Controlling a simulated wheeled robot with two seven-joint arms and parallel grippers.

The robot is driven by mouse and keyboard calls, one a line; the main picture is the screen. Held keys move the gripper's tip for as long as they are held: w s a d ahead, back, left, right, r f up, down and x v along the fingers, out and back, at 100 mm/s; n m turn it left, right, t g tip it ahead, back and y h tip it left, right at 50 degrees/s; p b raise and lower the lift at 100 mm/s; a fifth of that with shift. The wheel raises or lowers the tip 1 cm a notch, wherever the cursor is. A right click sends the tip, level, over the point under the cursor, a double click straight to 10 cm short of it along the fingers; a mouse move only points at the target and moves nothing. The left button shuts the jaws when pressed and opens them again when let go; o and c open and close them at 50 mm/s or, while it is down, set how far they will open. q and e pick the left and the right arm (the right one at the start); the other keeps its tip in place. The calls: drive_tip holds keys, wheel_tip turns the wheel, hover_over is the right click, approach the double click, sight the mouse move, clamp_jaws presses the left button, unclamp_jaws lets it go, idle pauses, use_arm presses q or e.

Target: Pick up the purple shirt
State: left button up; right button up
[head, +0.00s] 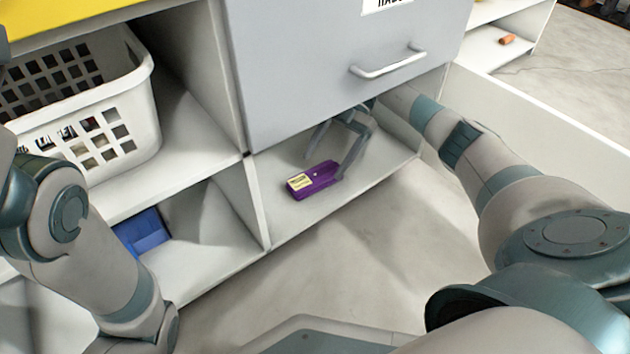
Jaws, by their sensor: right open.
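The purple shirt (321,175) is a small folded purple bundle with a pale yellow label on its left end. It lies on the bottom shelf below the grey drawer. My right gripper (325,166) reaches into this compartment from the right, with its fingers apart around or just above the shirt. I cannot tell whether the fingers touch it. My left arm comes in at the left edge, and its gripper is not in view.
A grey drawer (330,60) with a handle (388,63) hangs directly above the compartment. A divider (256,200) stands to the left. A white basket (130,120) and a blue item (143,232) sit in neighbouring compartments. A white panel (530,130) stands at the right.

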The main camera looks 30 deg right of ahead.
sight(318, 173)
drive_tip(key=b+x, duration=0.2)
drive_tip(key=x, duration=0.1)
drive_tip(key=shift+d+f, duration=0.1)
drive_tip(key=shift+f, duration=0.05)
drive_tip(key=shift+s+a+f+b, duration=0.1)
drive_tip(key=shift+a+f+b, duration=0.05)
drive_tip(key=shift+a+b, duration=0.25)
drive_tip(key=c, duration=1.3)
